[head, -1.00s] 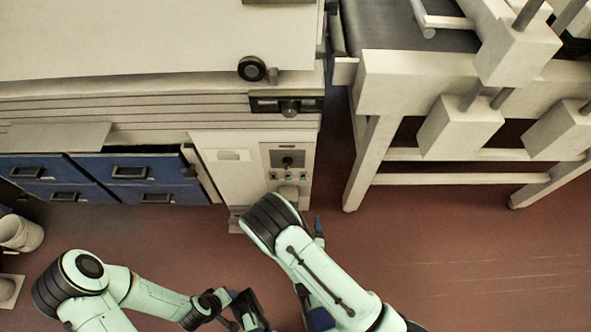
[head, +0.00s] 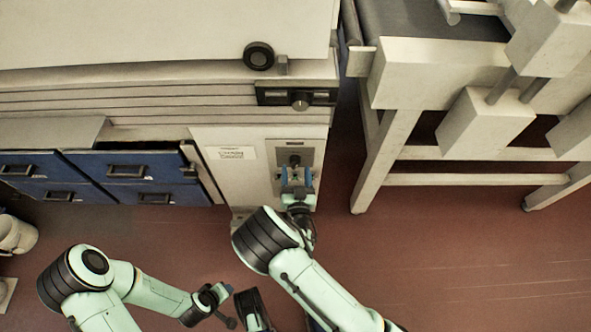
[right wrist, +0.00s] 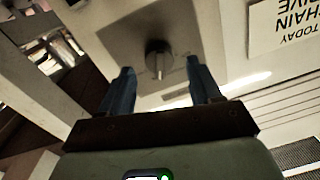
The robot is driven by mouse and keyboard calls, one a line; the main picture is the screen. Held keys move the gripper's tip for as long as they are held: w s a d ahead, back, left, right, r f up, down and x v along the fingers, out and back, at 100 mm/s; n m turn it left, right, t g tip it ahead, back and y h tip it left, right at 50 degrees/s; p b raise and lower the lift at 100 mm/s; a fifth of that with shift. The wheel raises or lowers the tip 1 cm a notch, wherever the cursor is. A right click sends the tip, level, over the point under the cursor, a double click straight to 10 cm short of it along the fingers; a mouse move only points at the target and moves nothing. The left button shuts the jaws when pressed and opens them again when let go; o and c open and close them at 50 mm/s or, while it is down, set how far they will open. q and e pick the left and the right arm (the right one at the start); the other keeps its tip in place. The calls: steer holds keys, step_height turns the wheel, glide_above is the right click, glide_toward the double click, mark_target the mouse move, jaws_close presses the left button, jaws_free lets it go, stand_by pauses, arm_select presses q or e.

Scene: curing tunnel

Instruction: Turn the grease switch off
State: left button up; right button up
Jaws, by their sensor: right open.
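A dark rotary knob (head: 294,160), which looks like the grease switch, sits on a grey panel (head: 312,151) on the white cabinet's front. No label naming it can be read. In the right wrist view the knob (right wrist: 158,58) shows a light pointer toward the picture's bottom. My right gripper (head: 297,177) is open in front of the panel, just below the knob in the head view. Its blue fingers (right wrist: 160,82) stand either side of the knob's line, apparently short of it. My left gripper (head: 242,310) is low in the head view; its opening is unclear.
Another knob (head: 301,101) sits on a dark box above the panel. A printed label (right wrist: 285,25) reads "CHAIN" and "TODAY". Blue drawers (head: 125,171) are to the left. A white-legged frame (head: 385,150) stands to the right. The reddish floor in front is open.

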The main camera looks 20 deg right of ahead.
arm_select(q)
steer(key=shift+s+a+f, duration=0.1)
steer(key=shift+s+f, duration=0.25)
steer(key=shift+s, duration=0.05)
arm_select(e)
steer(key=shift+x, duration=0.85)
steer(key=c, duration=1)
steer(key=shift+c, duration=0.2)
arm_select(q)
steer(key=shift+r, duration=0.1)
